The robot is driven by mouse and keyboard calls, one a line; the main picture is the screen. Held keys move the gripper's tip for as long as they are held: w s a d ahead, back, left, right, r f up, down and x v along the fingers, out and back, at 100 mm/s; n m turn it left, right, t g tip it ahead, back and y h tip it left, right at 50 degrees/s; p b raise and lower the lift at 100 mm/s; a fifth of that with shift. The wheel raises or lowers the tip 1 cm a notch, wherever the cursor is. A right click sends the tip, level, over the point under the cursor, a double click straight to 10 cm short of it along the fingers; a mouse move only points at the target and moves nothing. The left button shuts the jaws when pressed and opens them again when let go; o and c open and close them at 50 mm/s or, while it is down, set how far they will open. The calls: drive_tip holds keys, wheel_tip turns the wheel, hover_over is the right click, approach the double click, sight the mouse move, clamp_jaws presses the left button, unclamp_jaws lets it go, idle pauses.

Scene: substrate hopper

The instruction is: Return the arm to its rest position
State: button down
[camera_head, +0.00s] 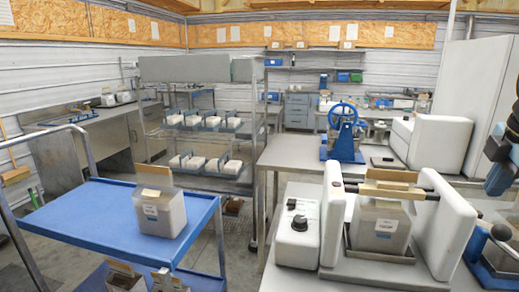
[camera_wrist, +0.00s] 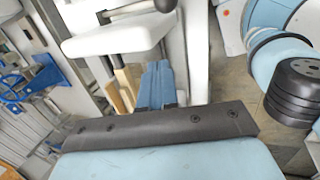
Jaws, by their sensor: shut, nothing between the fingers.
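My gripper (camera_wrist: 161,70) shows in the wrist view as two blue fingers side by side, shut with nothing between them, beyond a dark bolted bar. Part of my arm (camera_head: 500,147) shows at the right edge of the head view; the fingers cannot be made out there. Right of centre, a white machine (camera_head: 334,222) stands on the near bench. A clear-walled grey bin (camera_head: 378,230) with a label sits between its white uprights, under a tan bar.
A blue cart (camera_head: 90,215) at left carries a labelled bin (camera_head: 160,212); more bins sit on its lower shelf. A metal rack (camera_head: 205,135) holds several small white containers in trays. A blue wheel press (camera_head: 344,135) stands on the bench behind. Some floor is clear between cart and bench.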

drive_tip(key=w+a+f+m+t+y, duration=0.1)
drive_tip(key=a+f+m, duration=0.1)
drive_tip(key=a+m, duration=0.5)
drive_tip(key=w+a+f+m+t, duration=0.1)
drive_tip(key=a+m, duration=0.6)
drive_tip(key=a, duration=0.9)
drive_tip(key=shift+w+f+y, duration=0.4)
drive_tip(key=shift+w, duration=0.3)
drive_tip(key=shift+a, duration=0.1)
